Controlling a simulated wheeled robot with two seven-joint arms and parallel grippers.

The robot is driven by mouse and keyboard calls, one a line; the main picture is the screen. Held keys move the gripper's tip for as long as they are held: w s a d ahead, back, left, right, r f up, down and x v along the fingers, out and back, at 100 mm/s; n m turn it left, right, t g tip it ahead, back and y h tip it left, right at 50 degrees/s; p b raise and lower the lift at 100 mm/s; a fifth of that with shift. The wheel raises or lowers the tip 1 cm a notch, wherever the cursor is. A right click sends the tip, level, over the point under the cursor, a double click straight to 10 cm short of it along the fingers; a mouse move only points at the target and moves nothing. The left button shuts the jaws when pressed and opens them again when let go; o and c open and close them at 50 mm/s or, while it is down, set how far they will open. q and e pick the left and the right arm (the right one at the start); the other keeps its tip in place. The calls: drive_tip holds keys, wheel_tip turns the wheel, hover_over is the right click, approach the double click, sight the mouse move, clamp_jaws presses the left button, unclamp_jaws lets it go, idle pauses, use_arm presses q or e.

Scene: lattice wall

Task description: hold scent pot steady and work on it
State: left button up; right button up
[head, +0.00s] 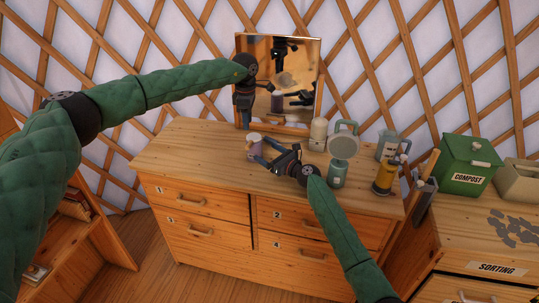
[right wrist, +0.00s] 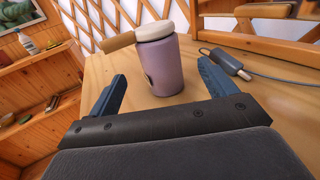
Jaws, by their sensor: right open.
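The scent pot (right wrist: 163,66) is a mauve jar with a cream lid, upright on the wooden dresser top. In the head view it is small (head: 254,146), near the front of the mirror. A short wooden piece (right wrist: 112,42) juts out by its lid; I cannot tell whether it is attached. My right gripper (head: 262,151) is open, with blue fingers on either side of the pot's near side in the right wrist view and gaps showing. My left gripper (head: 243,112) hangs dark and foreshortened at the mirror's left edge, above and behind the pot; its jaws are unclear.
The mirror (head: 290,75) stands at the back of the dresser (head: 190,150). A cream bottle (head: 318,133), a green round-headed item (head: 342,150) and a yellow-and-dark item (head: 385,176) stand to the right. A grey cabled device (right wrist: 226,60) lies beside the pot. The dresser's left top is clear.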

sight(260, 149)
drive_tip(key=shift+x, duration=3.8)
drive_tip(key=shift+f, duration=0.1)
drive_tip(key=c, duration=1)
drive_tip(key=shift+c, duration=0.2)
